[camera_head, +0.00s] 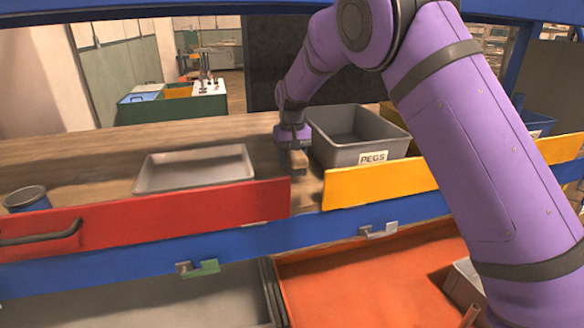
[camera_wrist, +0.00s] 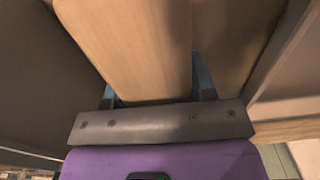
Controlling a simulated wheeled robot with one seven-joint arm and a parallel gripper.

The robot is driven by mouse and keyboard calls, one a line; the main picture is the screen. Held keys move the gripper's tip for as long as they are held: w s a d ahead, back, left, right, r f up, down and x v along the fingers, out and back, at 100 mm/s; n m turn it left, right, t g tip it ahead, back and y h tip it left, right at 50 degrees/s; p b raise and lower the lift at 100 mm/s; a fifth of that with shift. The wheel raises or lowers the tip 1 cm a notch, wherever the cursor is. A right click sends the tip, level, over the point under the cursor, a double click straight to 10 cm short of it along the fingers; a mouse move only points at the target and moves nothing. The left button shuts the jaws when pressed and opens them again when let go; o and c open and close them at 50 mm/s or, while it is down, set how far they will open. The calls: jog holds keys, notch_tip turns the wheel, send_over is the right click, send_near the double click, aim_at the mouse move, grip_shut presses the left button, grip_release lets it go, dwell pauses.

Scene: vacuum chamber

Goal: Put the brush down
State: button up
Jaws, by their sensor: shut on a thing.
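My gripper (camera_head: 293,150) hangs over the wooden bench top, between the grey tray and the grey bin marked PEGS. It is shut on the brush (camera_wrist: 135,45), whose broad, light wooden body fills the space between my two fingers (camera_wrist: 156,92) in the wrist view. In the head view the brush (camera_head: 298,164) shows only as a small brownish piece under the gripper. Its bristles cannot be made out. I cannot tell whether the brush touches the bench.
The shallow grey tray (camera_head: 195,187) lies to the left, and the PEGS bin (camera_head: 390,153) stands close on the right. Red (camera_head: 140,220) and yellow (camera_head: 400,187) panels edge the bench front, with a gap between them. Bare bench (camera_head: 90,160) shows at the left.

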jog(key=shift+f, duration=1.55)
jog(key=shift+f, duration=0.15)
jog(key=o, duration=0.9)
jog(key=shift+o, duration=0.2)
jog(key=shift+r, duration=3.9)
